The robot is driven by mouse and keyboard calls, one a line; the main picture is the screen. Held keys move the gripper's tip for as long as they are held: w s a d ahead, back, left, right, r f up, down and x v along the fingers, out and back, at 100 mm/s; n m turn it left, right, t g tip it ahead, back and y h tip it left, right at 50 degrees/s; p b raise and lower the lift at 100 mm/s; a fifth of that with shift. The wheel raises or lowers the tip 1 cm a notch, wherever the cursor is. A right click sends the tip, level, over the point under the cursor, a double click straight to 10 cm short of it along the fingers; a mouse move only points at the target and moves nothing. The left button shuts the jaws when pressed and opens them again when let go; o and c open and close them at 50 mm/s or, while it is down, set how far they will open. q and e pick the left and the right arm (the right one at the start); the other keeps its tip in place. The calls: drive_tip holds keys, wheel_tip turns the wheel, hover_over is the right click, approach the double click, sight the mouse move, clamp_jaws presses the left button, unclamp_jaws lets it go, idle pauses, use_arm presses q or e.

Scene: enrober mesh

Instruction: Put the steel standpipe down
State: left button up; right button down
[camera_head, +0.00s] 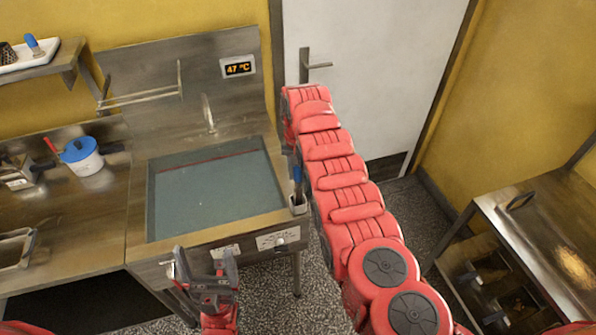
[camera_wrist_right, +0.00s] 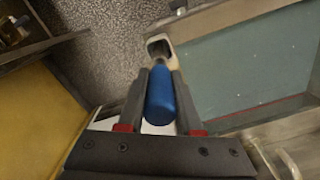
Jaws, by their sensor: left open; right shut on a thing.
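In the head view a bit of blue (camera_head: 297,172) shows beside my right arm, whose links hide most of that gripper. My left gripper (camera_head: 205,266) is open and empty in front of the sink.
A filled steel sink (camera_head: 140,215) has a tap (camera_head: 208,113) and a 47 °C display (camera_head: 238,67). A steel table (camera_head: 540,215) stands at right. Speckled floor lies between.

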drive_tip(key=c, duration=0.6)
unclamp_jaws()
drive_tip(key=shift+f, duration=0.1)
drive_tip(key=shift+r+p, duration=0.35)
wheel_tip(320, 180, up, 6)
drive_tip(key=b, duration=0.4)
wheel_tip(320, 180, up, 3)
drive_tip(key=shift+r+b, duration=0.1)
drive_tip(key=shift+b, duration=0.25)
drive_tip(key=shift+r+p, duration=0.8)
drive_tip(key=shift+r, duration=0.05)
drive_tip(key=shift+s+r+p, duration=0.1)
drive_tip(key=shift+r+p, duration=0.35)
drive_tip(key=shift+p, duration=0.05)
